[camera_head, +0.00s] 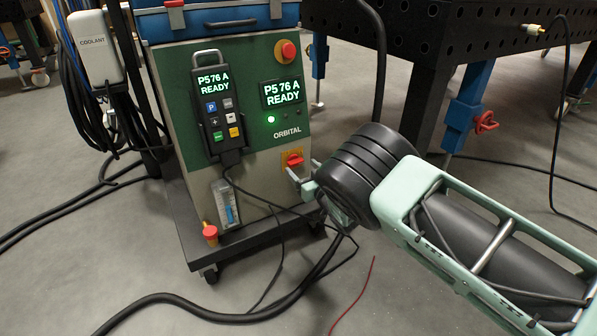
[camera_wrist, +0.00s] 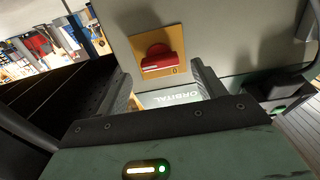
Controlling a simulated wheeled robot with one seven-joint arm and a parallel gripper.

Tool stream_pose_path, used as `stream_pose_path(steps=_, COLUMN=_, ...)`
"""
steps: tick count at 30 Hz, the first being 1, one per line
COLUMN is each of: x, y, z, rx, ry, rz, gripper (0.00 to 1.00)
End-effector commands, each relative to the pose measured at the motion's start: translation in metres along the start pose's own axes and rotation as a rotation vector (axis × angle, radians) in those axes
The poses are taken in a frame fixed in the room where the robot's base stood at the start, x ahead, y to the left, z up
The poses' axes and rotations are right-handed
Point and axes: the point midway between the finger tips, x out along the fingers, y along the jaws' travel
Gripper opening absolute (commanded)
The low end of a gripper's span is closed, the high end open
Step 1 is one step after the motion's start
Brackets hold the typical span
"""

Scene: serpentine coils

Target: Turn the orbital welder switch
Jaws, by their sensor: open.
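The orbital welder (camera_head: 251,97) is a green and grey cabinet on a dark wheeled cart. Its switch (camera_head: 293,160) is a red knob on a yellow plate, low on the right of the front face. The switch shows large in the wrist view (camera_wrist: 158,58), its red handle lying roughly across the picture, with a 0 mark at its lower right. My gripper (camera_head: 304,174) is open and empty just in front of the switch. In the wrist view its fingers (camera_wrist: 163,79) stand on either side below the knob, apparently apart from it.
A green lamp (camera_head: 271,119) and a display reading "P5 76 A READY" (camera_head: 283,92) are lit. A pendant (camera_head: 219,110) hangs on the cabinet's left. A red mushroom button (camera_head: 286,50) is above. A black perforated table (camera_head: 450,35) stands right. Cables (camera_head: 180,304) cross the floor.

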Motion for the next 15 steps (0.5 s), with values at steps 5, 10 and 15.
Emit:
stream_pose_path(steps=5, x=0.024, y=0.000, z=0.002, rx=-0.001, ry=0.002, rz=-0.001, gripper=0.69)
stream_pose_path(steps=10, x=0.032, y=0.000, z=0.000, rx=0.000, ry=0.001, rz=0.000, gripper=0.69)
stream_pose_path(steps=15, x=0.033, y=0.000, z=-0.001, rx=0.000, ry=0.000, rz=0.000, gripper=0.69)
